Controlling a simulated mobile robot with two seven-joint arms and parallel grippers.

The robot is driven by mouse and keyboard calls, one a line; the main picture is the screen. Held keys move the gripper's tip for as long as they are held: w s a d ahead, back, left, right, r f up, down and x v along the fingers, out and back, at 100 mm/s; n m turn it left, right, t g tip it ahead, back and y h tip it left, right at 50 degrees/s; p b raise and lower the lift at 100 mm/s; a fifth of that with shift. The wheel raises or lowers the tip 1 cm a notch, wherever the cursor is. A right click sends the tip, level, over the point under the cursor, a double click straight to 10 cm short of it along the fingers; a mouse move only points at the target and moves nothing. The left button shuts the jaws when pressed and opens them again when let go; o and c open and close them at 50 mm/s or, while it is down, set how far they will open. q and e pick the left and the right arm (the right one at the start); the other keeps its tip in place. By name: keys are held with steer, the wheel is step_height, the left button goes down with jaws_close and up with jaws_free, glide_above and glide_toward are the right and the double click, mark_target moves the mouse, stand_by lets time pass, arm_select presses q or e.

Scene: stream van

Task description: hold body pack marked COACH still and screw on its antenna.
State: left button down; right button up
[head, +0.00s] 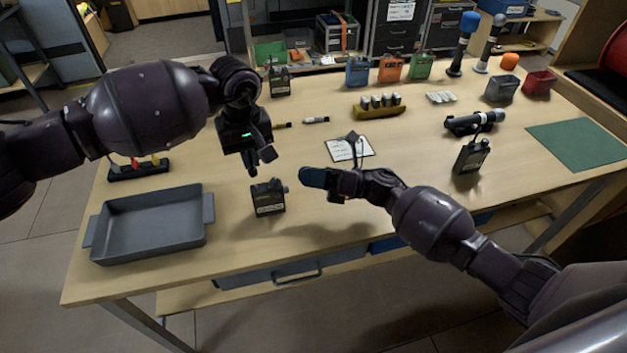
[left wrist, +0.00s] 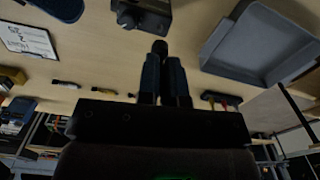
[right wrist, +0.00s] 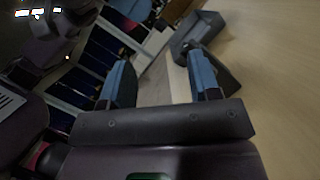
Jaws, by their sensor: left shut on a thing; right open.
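A dark body pack (head: 268,198) stands on the table near its front edge, with a pale label too small to read. It also shows at the top of the left wrist view (left wrist: 146,14). My left gripper (head: 259,160) is above and slightly left of it, pointing down. Its fingers are shut on a small dark piece (left wrist: 160,47), probably the antenna, whose tip pokes out between them and is apart from the pack. My right gripper (head: 322,178) is open, to the right of the pack with its fingers toward it; nothing is clearly between them (right wrist: 160,80).
A grey tray (head: 95,240) lies left of the pack. A clipboard (head: 365,148) lies behind my right gripper. Other dark packs stand at the back (head: 280,82) and right (head: 471,156). Coloured packs, batteries on a yellow holder (head: 380,111) and microphones are further back.

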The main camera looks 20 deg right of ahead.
mark_target(275, 199)
steer(key=f+n+g+h, duration=0.1)
steer(key=n, duration=0.2)
steer(key=w+f+n+g+h, duration=0.1)
steer(key=f+n+g, duration=0.1)
steer(key=n, duration=0.1)
steer(key=w+f+n+g+h, duration=0.1)
steer(key=n+g+h, duration=0.1)
steer(key=n, duration=0.2)
steer(key=shift+w+d+f, duration=0.15)
steer(key=shift+w+d, duration=0.05)
steer(key=shift+d, duration=0.2)
steer(key=shift+w+d+f+n+g+h, duration=0.25)
steer(key=shift+d+f+n+g+h, duration=0.1)
steer(key=shift+f+n+h, duration=0.45)
steer(key=shift+r+x, duration=0.15)
steer(key=shift+x, duration=2.25)
steer(key=shift+r+x, duration=0.15)
steer(key=shift+x, duration=2.25)
steer(key=shift+a, duration=0.1)
steer(key=shift+c, duration=0.4)
steer(key=c, duration=0.8)
arm_select(q)
steer(key=shift+f, duration=0.15)
steer(key=shift+a+f, duration=0.25)
steer(key=shift+f, duration=0.75)
